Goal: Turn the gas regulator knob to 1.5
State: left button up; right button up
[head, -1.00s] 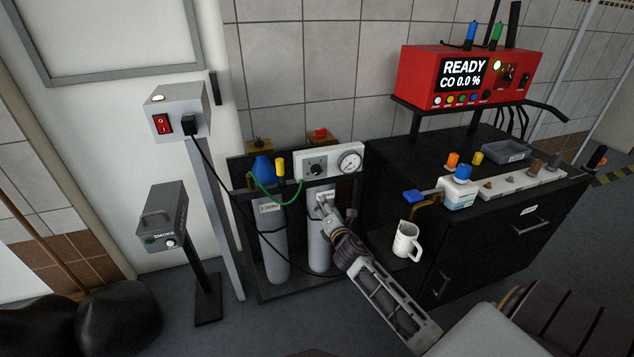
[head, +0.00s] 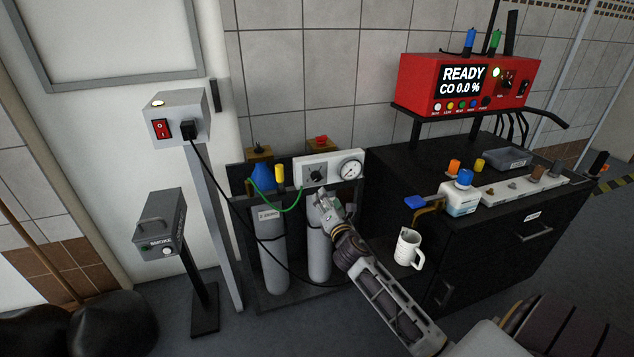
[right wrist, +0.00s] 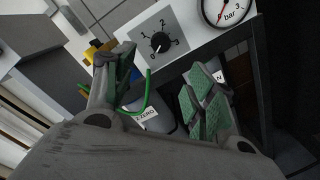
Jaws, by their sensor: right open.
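The gas regulator is a white panel (head: 330,160) on the rack of gas bottles, with a dark knob (head: 316,175) on a grey dial plate and a round gauge (head: 350,169). In the right wrist view the knob (right wrist: 160,42) sits inside a scale marked 0 to 3, and its pointer appears to face the 0 side at lower left. The gauge (right wrist: 222,8) is cut off at the top. My right gripper (head: 327,201) is open and empty, just below the panel and apart from the knob. Its two green-padded fingers (right wrist: 158,88) are spread. My left gripper is not in view.
Two grey bottles (head: 271,250) stand below the panel, with a green hose (head: 285,209) in front. A black cable crosses the rack. A white mug (head: 408,248) is right of my forearm beside the black cabinet (head: 500,235). A grey post stands left of the rack.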

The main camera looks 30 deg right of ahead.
aim_at(316, 179)
jog(key=shift+b+x, duration=0.7)
jog(key=shift+x, duration=4.8)
jog(key=shift+w+d, duration=0.25)
jog(key=shift+w, duration=0.3)
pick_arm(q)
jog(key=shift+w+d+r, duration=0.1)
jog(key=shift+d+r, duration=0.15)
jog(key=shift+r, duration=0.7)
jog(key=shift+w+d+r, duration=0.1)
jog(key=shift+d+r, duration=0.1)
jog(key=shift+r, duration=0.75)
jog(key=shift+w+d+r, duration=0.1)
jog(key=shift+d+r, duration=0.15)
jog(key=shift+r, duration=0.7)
pick_arm(e)
jog(key=shift+w+d, duration=0.15)
jog(key=shift+w, duration=0.35)
jog(key=c, duration=1)
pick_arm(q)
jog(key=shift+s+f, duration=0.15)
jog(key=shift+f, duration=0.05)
